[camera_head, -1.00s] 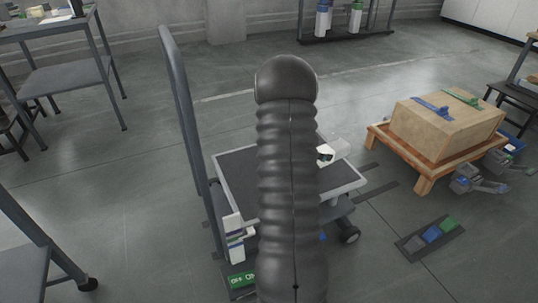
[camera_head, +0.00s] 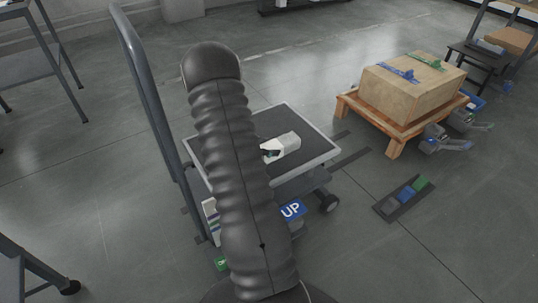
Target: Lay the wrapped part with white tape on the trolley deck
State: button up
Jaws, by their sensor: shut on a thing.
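The wrapped part (camera_head: 286,147) is a small whitish block in the head view, just right of my arm. My gripper (camera_head: 269,152) shows only as a dark tip at the part's left end and is shut on it; my arm hides the rest. White tape cannot be told apart from the pale wrapping. The trolley deck (camera_head: 312,135) is a dark grey top with a light rim. The part appears over the deck's middle to right area; I cannot tell whether it touches the deck. My arm covers the deck's left-middle.
The trolley's tall grey handle (camera_head: 150,100) rises at the deck's left. A floor tray (camera_head: 404,198) with blue and green pieces lies right of the trolley. Bare deck shows behind and right of the part.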

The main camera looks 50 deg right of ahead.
jog(key=shift+f, duration=2)
jog(key=o, duration=1.7)
jog(key=shift+f, duration=0.15)
jog(key=shift+a+r, duration=0.15)
jog(key=shift+r, duration=0.1)
jog(key=v, duration=0.7)
jog(key=shift+a, duration=0.15)
